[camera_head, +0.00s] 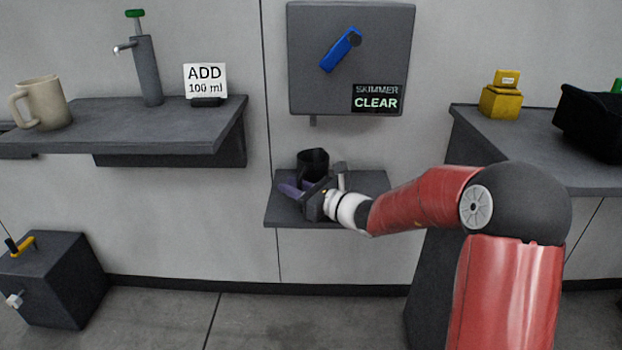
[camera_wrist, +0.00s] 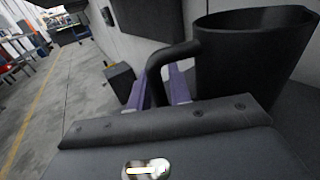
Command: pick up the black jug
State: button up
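The black jug (camera_head: 313,164) stands upright on a small grey wall shelf (camera_head: 374,184). In the wrist view the jug (camera_wrist: 250,55) fills the upper right, and its curved handle (camera_wrist: 157,68) points left toward my gripper. My gripper (camera_head: 293,188) is at the jug's near side in the head view and hides its lower part. In the wrist view the purple fingers of my gripper (camera_wrist: 160,85) stand on either side of the handle. I cannot tell whether they press on it.
A grey box (camera_head: 351,60) with a blue lever hangs above the jug. A shelf (camera_head: 120,118) at left holds a beige mug (camera_head: 43,102), a tap (camera_head: 146,70) and a sign (camera_head: 205,80). A counter (camera_head: 540,150) at right holds a yellow block (camera_head: 501,97) and a black container (camera_head: 590,122).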

grip_shut()
